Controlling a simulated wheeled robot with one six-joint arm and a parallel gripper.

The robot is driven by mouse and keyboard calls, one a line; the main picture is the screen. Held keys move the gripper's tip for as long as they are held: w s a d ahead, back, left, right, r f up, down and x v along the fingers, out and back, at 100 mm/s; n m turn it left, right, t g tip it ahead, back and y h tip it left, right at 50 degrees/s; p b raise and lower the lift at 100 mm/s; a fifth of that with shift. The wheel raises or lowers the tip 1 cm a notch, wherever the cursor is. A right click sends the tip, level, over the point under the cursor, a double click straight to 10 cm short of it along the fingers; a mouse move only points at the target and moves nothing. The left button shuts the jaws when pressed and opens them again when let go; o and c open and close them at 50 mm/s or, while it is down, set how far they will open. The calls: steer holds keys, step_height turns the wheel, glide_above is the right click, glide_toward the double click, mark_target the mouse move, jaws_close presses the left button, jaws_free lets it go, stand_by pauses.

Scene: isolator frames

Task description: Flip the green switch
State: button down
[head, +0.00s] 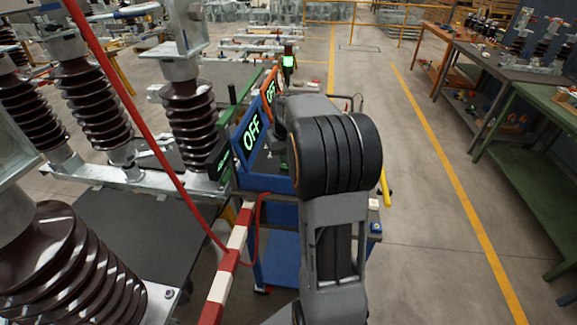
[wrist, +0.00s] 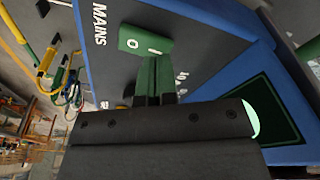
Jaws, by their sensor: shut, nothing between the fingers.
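The green switch (wrist: 146,41) shows in the wrist view as a small green block with white O and I marks, on a dark panel marked MAINS (wrist: 98,25). My gripper (wrist: 156,62) is shut and empty, with its narrow fingers pointing at the switch's lower edge. The fingertips overlap the switch's edge in the picture; I cannot tell whether they touch it. In the head view my arm hides the switch and my gripper.
The blue-framed panel (head: 241,166) with a lit OFF display (head: 252,132) stands left of my arm, with an orange-framed OFF display (head: 270,92) behind. Brown insulators (head: 190,110) and a red-white barrier (head: 228,262) stand left. Floor on the right (head: 425,200) is clear.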

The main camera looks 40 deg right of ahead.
mark_target(285, 174)
steer(key=shift+f+b, duration=0.5)
steer(key=shift+f, duration=0.25)
steer(key=shift+r, duration=0.15)
steer(key=shift+r+p, duration=2.8)
steer(key=shift+r, duration=0.65)
steer(key=shift+f, duration=0.1)
steer(key=s+f, duration=0.1)
steer(key=s+a+f, duration=0.1)
steer(key=shift+s+a+m+g, duration=0.3)
steer(key=shift+m, duration=0.1)
steer(key=s+a+r+n+t, duration=0.1)
steer(key=s+a+r, duration=0.1)
steer(key=s+a, duration=0.5)
steer(key=s+a+r+n+t, duration=0.2)
steer(key=s+a+r, duration=0.1)
steer(key=s+a, duration=0.5)
steer(key=shift+s+a+t, duration=0.2)
steer(key=shift+a+t, duration=0.1)
steer(key=shift+a, duration=1.05)
